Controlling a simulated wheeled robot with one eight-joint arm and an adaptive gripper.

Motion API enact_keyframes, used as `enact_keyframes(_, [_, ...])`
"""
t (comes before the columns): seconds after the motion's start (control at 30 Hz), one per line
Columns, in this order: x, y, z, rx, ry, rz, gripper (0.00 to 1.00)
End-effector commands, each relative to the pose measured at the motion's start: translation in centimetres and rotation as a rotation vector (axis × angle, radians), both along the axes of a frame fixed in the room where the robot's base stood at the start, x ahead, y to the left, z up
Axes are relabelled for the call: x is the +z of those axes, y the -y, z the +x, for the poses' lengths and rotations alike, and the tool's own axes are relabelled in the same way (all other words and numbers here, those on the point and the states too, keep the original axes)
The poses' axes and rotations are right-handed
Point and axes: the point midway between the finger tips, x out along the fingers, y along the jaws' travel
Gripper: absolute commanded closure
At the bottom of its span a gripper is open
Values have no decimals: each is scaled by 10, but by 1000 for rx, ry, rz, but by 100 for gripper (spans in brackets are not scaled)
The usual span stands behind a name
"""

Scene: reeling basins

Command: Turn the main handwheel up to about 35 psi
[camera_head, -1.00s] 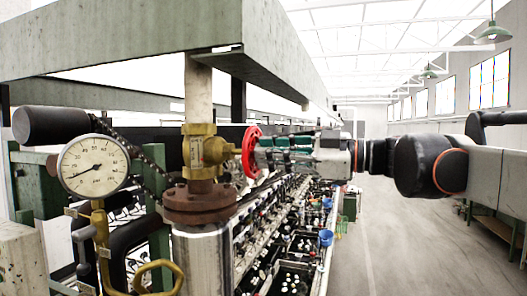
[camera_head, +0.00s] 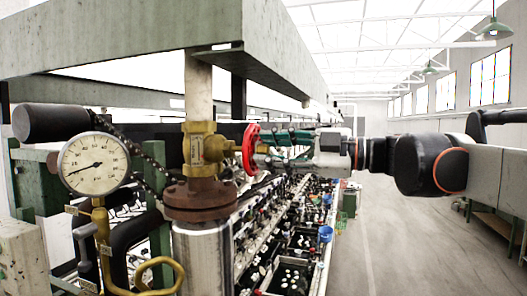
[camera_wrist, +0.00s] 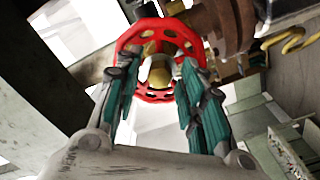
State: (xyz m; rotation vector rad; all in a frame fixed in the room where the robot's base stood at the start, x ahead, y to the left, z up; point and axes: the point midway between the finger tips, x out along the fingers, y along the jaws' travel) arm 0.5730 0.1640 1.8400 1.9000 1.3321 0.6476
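The red main handwheel (camera_head: 250,149) sits on the right side of a brass valve (camera_head: 203,150) above a rusty flange. My gripper (camera_head: 268,150) comes from the right, with its teal-padded fingers spread above and below and their tips close to the wheel. In the wrist view the handwheel (camera_wrist: 160,36) faces me, with its brass hub showing between the spread fingers (camera_wrist: 157,88). I cannot tell whether the fingertips touch the rim. The white round psi gauge (camera_head: 94,164) is at the left. Its needle points left and slightly down, near the low end, well below 35.
A green-grey beam (camera_head: 120,30) runs overhead. A yellow handwheel (camera_head: 160,272) and pipes are low at the left. Rows of basins (camera_head: 290,245) lie below my gripper. The aisle floor (camera_head: 385,240) at the right is clear.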

Motion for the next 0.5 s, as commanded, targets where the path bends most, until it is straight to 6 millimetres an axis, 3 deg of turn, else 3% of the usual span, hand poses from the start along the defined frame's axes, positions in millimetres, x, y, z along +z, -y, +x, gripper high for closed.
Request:
enact_keyframes(0.3, [0, 27, -9, -3, -1, 1, 63])
enact_keyframes(0.5, [1, 28, -10, 0, -118, 43, 63])
